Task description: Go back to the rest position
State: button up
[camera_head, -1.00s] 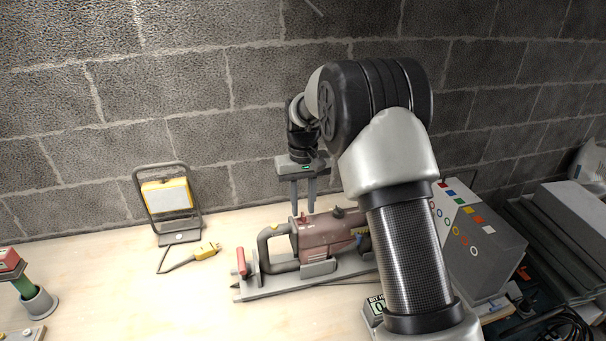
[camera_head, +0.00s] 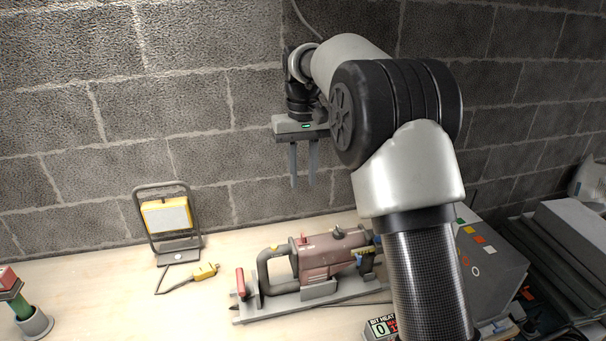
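My gripper (camera_head: 303,182) points straight down in front of the block wall, well above the red power tool on the table. Its two grey fingers are parallel with a visible gap between them, and nothing shows in the gap. My arm runs from the lower right up to it, bent at the elbow. No object hangs from the gripper.
The red power tool (camera_head: 322,256) lies on a grey base on the wooden table (camera_head: 110,290). A yellow work lamp (camera_head: 168,215) with a plug (camera_head: 203,271) stands left. A grey box (camera_head: 490,262) stands right, partly behind my arm. The table's left middle is clear.

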jog(key=s+d+r+t, duration=0.1)
jog(key=s+d+r, duration=0.15)
jog(key=s, duration=0.25)
jog(key=s+d+r+m+t, duration=0.1)
jog(key=s+d+r, duration=0.1)
jog(key=s+r, duration=0.3)
jog(key=s+d+r+t, duration=0.1)
jog(key=s+d+r, duration=0.1)
jog(key=s, duration=0.4)
jog(key=s+d+f+t, duration=0.1)
jog(key=s+f, duration=0.2)
jog(key=s, duration=0.5)
jog(key=s+d+f+m+t, duration=0.1)
jog(key=s+d+f, duration=0.1)
jog(key=s, duration=0.7)
jog(key=shift+d+f+t, duration=0.15)
jog(key=shift+f+t, duration=0.15)
jog(key=shift+f, duration=0.2)
